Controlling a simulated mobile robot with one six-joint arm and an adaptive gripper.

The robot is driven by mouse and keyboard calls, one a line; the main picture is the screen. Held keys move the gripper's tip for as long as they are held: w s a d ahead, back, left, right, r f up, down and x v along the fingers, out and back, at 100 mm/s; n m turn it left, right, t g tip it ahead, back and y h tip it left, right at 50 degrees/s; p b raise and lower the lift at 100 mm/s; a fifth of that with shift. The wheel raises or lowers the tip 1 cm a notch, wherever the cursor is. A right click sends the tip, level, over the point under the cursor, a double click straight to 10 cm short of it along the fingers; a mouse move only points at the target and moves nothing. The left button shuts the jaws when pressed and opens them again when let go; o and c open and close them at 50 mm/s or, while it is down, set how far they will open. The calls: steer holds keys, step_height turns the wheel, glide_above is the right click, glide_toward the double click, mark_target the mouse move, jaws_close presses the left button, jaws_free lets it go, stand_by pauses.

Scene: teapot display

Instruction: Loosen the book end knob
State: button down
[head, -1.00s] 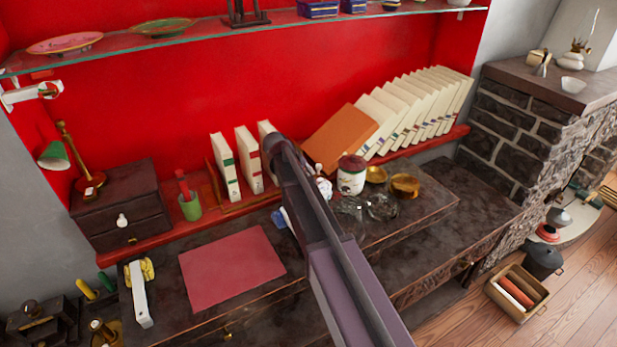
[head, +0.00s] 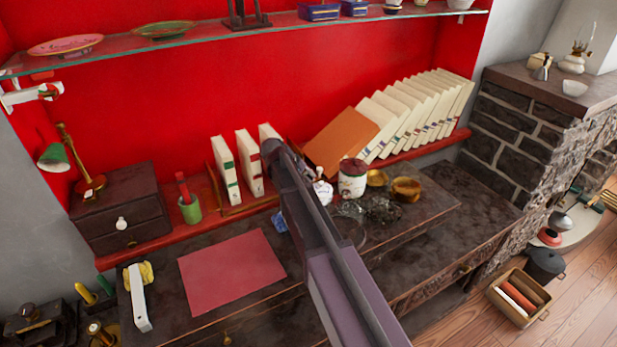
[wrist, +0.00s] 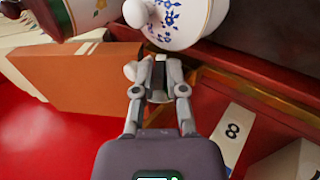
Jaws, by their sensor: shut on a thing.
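In the wrist view my gripper (wrist: 158,88) has its two fingers closed around a small grey-white knob (wrist: 158,76), beside the orange-brown board of the book end (wrist: 85,80). The fingers hide much of the knob. In the head view the leaning orange board (head: 342,142) stands against the row of tilted books. My dark arm crosses the middle of the head view, and my fingers are hidden there behind its end.
A white flowered pot (wrist: 180,20) is close above my fingers in the wrist view. A white-and-red jar (head: 352,182) and brass bowls (head: 406,188) stand right of my arm. A red mat (head: 232,270) lies left.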

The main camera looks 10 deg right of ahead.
stand_by(0.8)
steer(key=c, duration=0.7)
jaws_free()
steer(key=shift+c, duration=0.2)
steer(key=shift+r+y+p, duration=0.15)
steer(key=shift+y+p, duration=0.35)
steer(key=shift+p, duration=0.15)
